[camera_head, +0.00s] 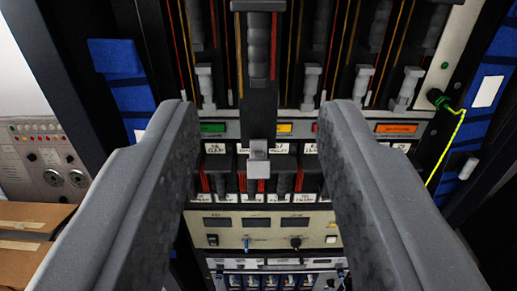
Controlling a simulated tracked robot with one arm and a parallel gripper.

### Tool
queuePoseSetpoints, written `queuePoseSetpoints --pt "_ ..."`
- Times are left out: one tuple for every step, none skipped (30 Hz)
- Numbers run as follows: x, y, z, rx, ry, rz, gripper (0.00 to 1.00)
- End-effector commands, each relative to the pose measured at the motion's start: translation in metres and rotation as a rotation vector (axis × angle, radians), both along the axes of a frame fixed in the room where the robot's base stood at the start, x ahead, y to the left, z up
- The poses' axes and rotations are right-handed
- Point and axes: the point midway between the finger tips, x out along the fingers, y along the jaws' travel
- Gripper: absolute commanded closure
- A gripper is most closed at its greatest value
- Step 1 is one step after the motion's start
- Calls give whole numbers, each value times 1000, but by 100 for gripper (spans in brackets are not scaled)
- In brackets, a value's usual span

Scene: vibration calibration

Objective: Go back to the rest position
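My gripper (257,125) is open, with its two grey fingers wide apart in front of an equipment rack. A dark module with a ribbed grey handle (259,48) stands out from the rack between and beyond the fingertips. A small light-grey latch (258,160) is at its lower end. I see nothing held between the fingers. The fingers hide parts of the rack on both sides.
The rack has rows of slots with grey latches, coloured labels (396,129) and a lower beige panel (262,231). A yellow-green cable (447,145) hangs at right. A grey control box (47,158) and cardboard box (32,240) are at left.

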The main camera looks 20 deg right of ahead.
Motion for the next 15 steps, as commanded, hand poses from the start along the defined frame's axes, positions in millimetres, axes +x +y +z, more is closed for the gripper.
queuePoseSetpoints --pt "0 0 0 0 0 0 63" --pt "0 0 0 0 0 0 63" --pt "0 0 0 0 0 0 63" --pt "0 0 0 0 0 0 63" --pt "0 0 0 0 0 0 63" --pt "0 0 0 0 0 0 63" --pt "0 0 0 0 0 0 63" --pt "0 0 0 0 0 0 63" --pt "0 0 0 0 0 0 63" --pt "0 0 0 0 0 1 63" --pt "1 1 1 0 1 2 63" --pt "2 2 3 1 4 7 63" --pt "4 3 6 2 7 12 63" --pt "5 5 9 3 11 19 63" --pt "9 9 16 5 14 30 63"
